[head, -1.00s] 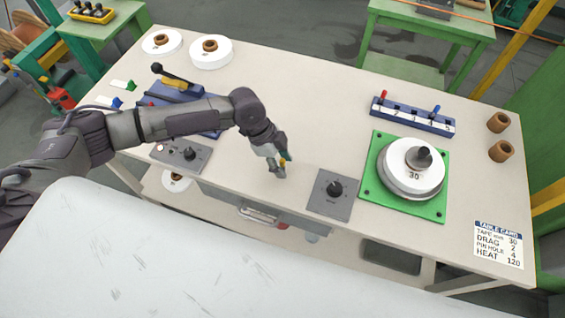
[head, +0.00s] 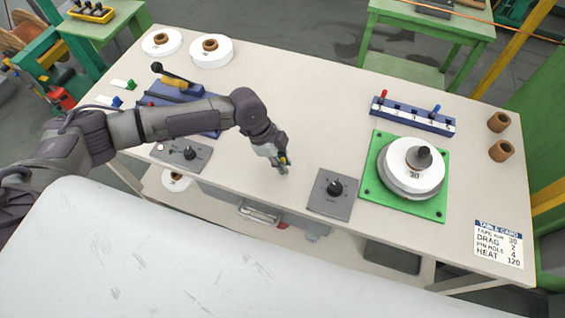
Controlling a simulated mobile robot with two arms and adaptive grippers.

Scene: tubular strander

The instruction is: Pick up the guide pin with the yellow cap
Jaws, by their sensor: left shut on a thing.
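My left gripper (head: 281,165) is low over the front middle of the cream table (head: 330,110), left of the dark grey knob panel (head: 331,194). It is shut on the guide pin with the yellow cap (head: 282,160). Only a small yellow patch of the cap shows between the fingers. The pin's shaft is hidden or too small to make out, and I cannot tell whether it touches the table. My right gripper is out of view.
A blue numbered rack (head: 412,117) holds a red and a blue pin. A green plate (head: 376,197) carries white discs. Another knob panel (head: 182,155) and a blue fixture with a lever (head: 178,88) are at left. The table's centre is clear.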

